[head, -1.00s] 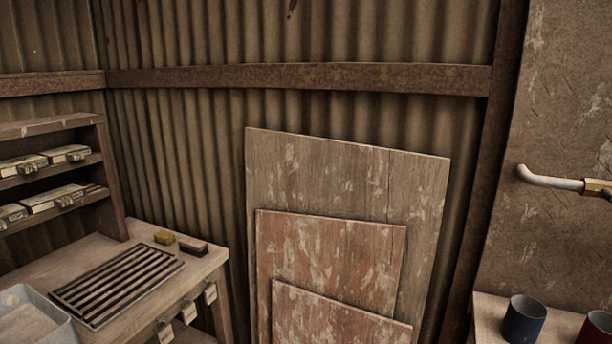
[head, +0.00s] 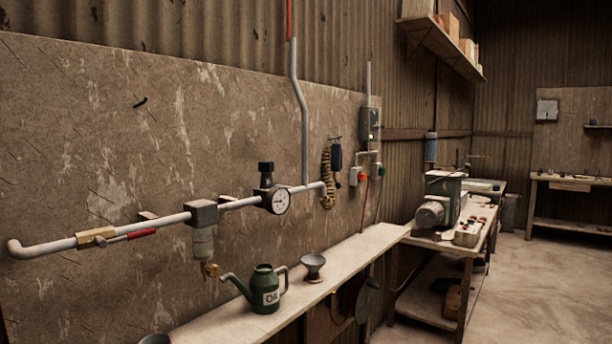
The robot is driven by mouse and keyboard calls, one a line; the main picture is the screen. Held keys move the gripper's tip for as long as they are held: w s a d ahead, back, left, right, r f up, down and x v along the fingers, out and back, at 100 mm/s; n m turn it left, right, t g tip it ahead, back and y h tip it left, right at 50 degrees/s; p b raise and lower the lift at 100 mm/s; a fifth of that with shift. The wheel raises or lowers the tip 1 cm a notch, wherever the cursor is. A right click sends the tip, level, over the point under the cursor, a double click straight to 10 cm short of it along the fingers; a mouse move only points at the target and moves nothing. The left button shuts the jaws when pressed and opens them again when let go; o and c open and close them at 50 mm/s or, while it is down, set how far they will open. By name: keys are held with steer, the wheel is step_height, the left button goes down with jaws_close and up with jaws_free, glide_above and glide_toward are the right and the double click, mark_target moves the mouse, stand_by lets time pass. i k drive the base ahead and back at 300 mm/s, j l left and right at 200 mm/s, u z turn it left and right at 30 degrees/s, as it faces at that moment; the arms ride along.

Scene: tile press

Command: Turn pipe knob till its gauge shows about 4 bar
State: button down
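A grey pipe (head: 236,204) runs along the wall board in the head view. A black knob (head: 265,168) stands upright on top of a fitting on this pipe. A round white-faced gauge (head: 279,201) sits just below the knob, on the front of the same fitting. Its needle is too small to read. My gripper is not in view.
A brass valve with a red lever (head: 141,234) and a clear filter bowl (head: 203,243) are on the pipe left of the gauge. A shelf (head: 342,254) below holds a green oil can (head: 266,288) and a funnel (head: 313,266). A bench with a machine (head: 443,200) stands right; open floor (head: 545,262) lies beyond.

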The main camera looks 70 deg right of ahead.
mark_target(264, 166)
steer(key=z, duration=1.8)
